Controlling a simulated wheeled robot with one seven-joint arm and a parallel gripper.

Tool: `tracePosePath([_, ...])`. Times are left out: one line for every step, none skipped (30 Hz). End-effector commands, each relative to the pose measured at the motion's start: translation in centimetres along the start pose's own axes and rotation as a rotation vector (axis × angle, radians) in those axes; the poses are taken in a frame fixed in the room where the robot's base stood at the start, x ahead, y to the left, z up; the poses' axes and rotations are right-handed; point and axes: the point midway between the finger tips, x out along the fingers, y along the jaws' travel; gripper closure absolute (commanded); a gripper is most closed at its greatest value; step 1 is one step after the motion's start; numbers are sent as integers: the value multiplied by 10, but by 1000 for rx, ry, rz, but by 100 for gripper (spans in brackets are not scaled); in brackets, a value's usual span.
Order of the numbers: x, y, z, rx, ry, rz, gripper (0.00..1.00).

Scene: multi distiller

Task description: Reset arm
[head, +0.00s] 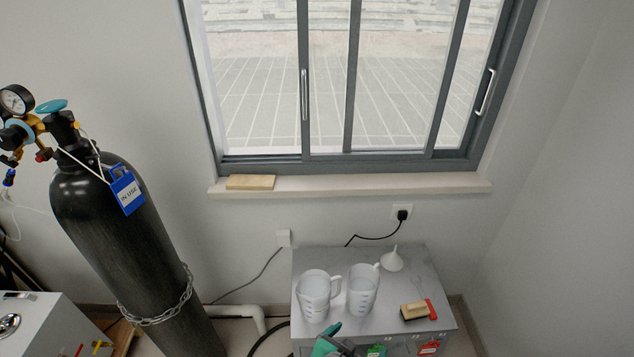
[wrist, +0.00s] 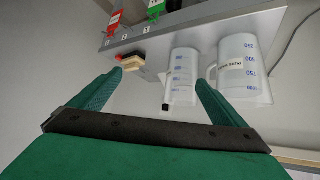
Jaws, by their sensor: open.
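My gripper (head: 335,345) shows only in part at the bottom edge of the head view, in front of the grey cabinet (head: 310,262). In the wrist view my gripper (wrist: 158,80) has its two green fingers spread wide apart. Nothing is held between them. Two white measuring jugs with handles, a left jug (head: 313,296) and a right jug (head: 362,290), stand on the cabinet top. They also show tilted beyond the fingers in the wrist view, one jug (wrist: 184,72) behind the right finger's tip.
A white funnel (head: 392,260) and a wooden-backed brush (head: 415,311) with a red piece lie on the cabinet. Red (wrist: 113,22) and green (wrist: 154,10) tags hang on its front. A chained black gas cylinder (head: 125,250) stands left. A window (head: 350,85) is behind.

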Motion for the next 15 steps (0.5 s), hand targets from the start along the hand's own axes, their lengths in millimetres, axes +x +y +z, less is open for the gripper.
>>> tracePosePath([-1,2,9,-19,3,-15,5])
tracePosePath([-2,2,13,-29,9,-25,5])
tracePosePath([-3,3,19,-46,16,-40,5])
tracePosePath([-5,3,24,-60,20,-54,5])
tracePosePath([-7,4,30,-73,27,-68,5])
tracePosePath([-10,4,38,-93,37,-89,5])
tracePosePath([-13,5,44,-109,46,-108,5])
tracePosePath([-16,5,51,-124,54,-127,5])
tracePosePath([-22,6,60,-146,66,-152,5])
tracePosePath([-26,6,67,-159,75,-173,5])
tracePosePath([-31,6,73,-174,86,-192,5])
tracePosePath([-38,8,81,-189,98,-217,5])
tracePosePath([-43,8,86,-202,108,-235,5])
tracePosePath([-48,10,92,-212,119,-252,5])
tracePosePath([-56,11,99,-224,131,-276,5])
